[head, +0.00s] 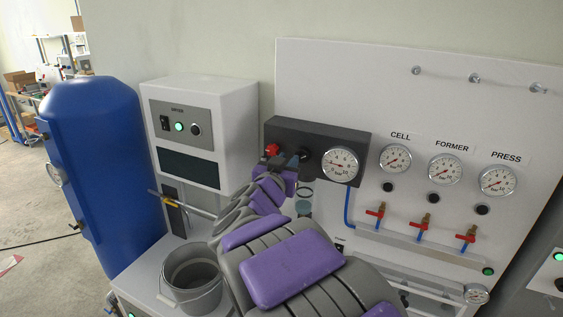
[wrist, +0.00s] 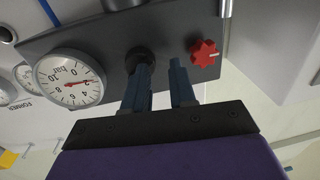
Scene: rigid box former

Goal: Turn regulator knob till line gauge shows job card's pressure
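The line gauge (head: 340,164) is a round white dial marked bar on a dark panel block. It shows upside down in the wrist view (wrist: 62,80), its red needle near the 2. A black round knob (wrist: 141,56) sits beside the gauge, and a red lobed knob (wrist: 205,52) sits farther right; the red one shows in the head view (head: 272,149). I cannot tell which is the regulator. My gripper (wrist: 159,66) is open, fingers apart and empty. One fingertip overlaps the black knob; contact is unclear. No job card is readable.
Smaller gauges labelled CELL (head: 395,158), FORMER (head: 445,169) and PRESS (head: 498,180) sit right of the block, above red-handled valves (head: 423,221). A dryer box (head: 200,125), a blue tank (head: 100,170) and a grey bucket (head: 191,280) stand left of my arm.

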